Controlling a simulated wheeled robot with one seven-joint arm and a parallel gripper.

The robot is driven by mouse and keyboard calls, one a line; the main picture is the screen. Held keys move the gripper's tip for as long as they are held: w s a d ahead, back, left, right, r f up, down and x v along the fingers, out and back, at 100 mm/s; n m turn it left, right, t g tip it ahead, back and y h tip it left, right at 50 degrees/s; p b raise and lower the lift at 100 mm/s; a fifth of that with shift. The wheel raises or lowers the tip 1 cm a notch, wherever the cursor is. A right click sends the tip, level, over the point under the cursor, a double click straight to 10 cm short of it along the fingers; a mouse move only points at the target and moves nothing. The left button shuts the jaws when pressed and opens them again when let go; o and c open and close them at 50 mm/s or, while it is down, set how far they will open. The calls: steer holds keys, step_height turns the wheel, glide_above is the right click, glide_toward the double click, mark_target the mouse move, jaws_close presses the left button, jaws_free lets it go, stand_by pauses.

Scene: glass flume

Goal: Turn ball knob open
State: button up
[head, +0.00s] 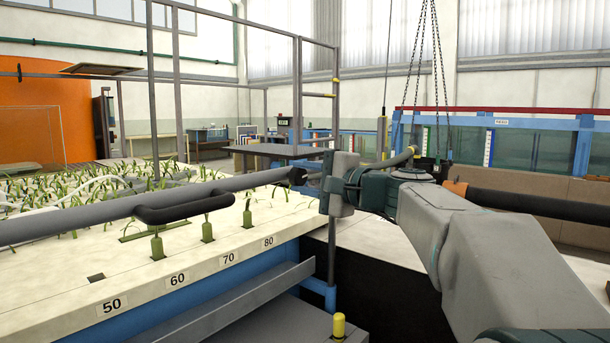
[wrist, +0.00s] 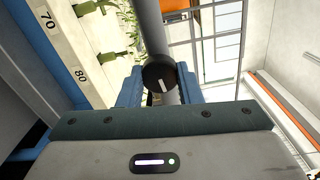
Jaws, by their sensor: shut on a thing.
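The ball knob (wrist: 159,76) is dark and round with a pale line across its face, in the middle of the wrist view. It sits against a grey pipe (wrist: 152,28). My gripper (wrist: 159,84) is shut on the knob, with a blue finger on each side. In the head view my gripper (head: 308,179) reaches in from the right to the end of the long grey pipe (head: 100,215). There the knob is small and mostly hidden by my gripper.
A pale bench (head: 130,263) with green plants and numbers 50 to 80 runs along the left. A black looped handle (head: 185,205) lies along the pipe. A yellow-capped post (head: 338,325) stands low in front. Grey uprights (head: 177,90) rise behind the bench.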

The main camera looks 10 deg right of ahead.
steer(key=shift+m, duration=0.6)
steer(key=o, duration=1)
steer(key=shift+c, duration=0.2)
steer(key=shift+d, duration=0.1)
steer(key=v, duration=1.3)
steer(key=shift+s+d+p, duration=0.25)
steer(key=shift+s+p, duration=0.1)
steer(key=shift+p, duration=0.1)
steer(key=shift+a, duration=0.1)
